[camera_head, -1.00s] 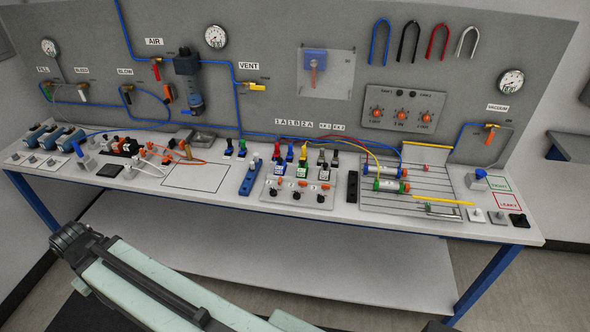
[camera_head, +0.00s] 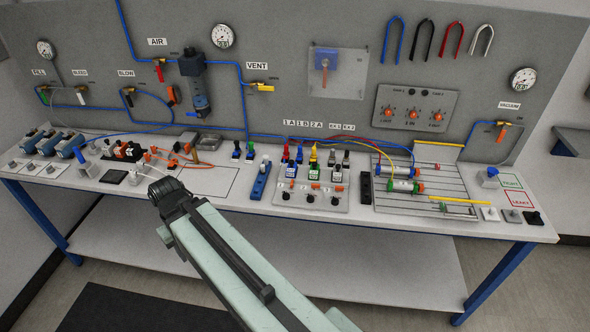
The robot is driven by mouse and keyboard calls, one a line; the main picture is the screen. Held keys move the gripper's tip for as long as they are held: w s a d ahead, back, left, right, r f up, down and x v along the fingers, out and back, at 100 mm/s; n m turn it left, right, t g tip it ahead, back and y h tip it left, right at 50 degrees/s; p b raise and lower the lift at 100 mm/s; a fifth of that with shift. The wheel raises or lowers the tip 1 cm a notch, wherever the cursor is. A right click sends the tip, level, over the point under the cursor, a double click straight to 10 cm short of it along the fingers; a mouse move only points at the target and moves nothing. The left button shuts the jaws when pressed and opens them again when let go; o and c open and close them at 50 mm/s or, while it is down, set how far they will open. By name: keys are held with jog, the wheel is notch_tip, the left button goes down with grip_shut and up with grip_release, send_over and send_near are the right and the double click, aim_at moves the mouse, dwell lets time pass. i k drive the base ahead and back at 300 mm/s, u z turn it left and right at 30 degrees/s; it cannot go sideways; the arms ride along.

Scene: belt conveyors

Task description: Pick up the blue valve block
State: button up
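A long blue block (camera_head: 261,182) with a pale knob on top lies on the bench, left of the middle; it looks like the blue valve block. A smaller blue-bodied piece (camera_head: 290,171) stands to its right, in a row with a green one and a white one.
A grey panel (camera_head: 290,75) with gauges and blue tubing stands behind the bench. Orange-handled fittings (camera_head: 160,155) and blue cylinders (camera_head: 70,145) crowd the left. A black block (camera_head: 366,187) and slotted plate (camera_head: 425,200) lie right. An outlined area (camera_head: 205,182) looks clear.

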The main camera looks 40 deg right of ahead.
aim_at(293, 167)
jog(key=z, duration=0.05)
jog(key=i, duration=0.95)
jog(key=u, duration=0.1)
